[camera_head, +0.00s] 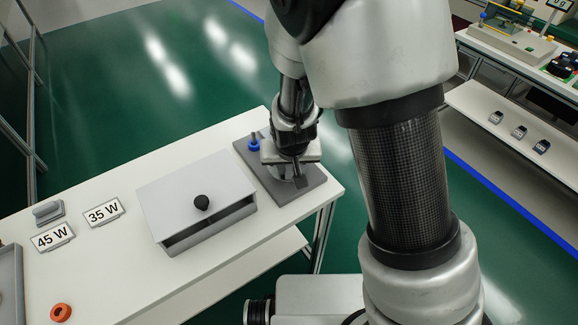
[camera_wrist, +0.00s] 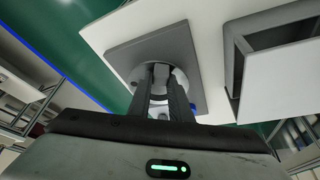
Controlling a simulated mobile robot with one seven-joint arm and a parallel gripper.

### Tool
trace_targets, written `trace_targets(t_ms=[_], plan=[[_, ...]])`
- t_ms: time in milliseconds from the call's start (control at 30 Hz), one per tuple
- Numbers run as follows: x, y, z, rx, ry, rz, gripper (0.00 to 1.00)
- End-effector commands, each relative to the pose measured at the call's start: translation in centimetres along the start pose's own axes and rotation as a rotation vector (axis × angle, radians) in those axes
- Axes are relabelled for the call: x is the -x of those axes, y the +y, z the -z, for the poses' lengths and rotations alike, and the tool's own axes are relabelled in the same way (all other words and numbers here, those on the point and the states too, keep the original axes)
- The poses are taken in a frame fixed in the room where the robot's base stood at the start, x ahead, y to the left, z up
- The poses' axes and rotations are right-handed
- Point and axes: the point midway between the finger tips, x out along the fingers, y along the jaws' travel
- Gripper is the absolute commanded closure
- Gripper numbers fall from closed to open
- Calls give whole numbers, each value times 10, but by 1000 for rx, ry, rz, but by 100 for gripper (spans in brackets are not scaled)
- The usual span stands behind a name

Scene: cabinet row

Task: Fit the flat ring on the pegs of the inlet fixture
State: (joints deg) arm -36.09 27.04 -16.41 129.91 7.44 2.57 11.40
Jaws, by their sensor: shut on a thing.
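The inlet fixture (camera_head: 308,189) looks like a dark grey square plate at the right end of the white table; it also shows in the wrist view (camera_wrist: 124,51). My gripper (camera_head: 298,176) points down over the plate's middle. In the wrist view my gripper (camera_wrist: 160,85) has its fingers close together over a pale round disc (camera_wrist: 181,79), which looks like the flat ring. The jaws are shut on it. The fingers hide its middle and the pegs, so I cannot tell whether it sits on them or just above.
A blue collar on a post (camera_head: 253,146) stands at the plate's back left corner. Signs 35 W (camera_head: 104,213) and 45 W (camera_head: 52,237) and an orange ring (camera_head: 61,312) are farther left.

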Motion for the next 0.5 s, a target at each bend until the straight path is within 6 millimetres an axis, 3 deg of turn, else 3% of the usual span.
trace_targets(t_ms=[267,500], plan=[[-7,0,-3,0,0,0,100],[-1,0,0,0,0,0,100]])
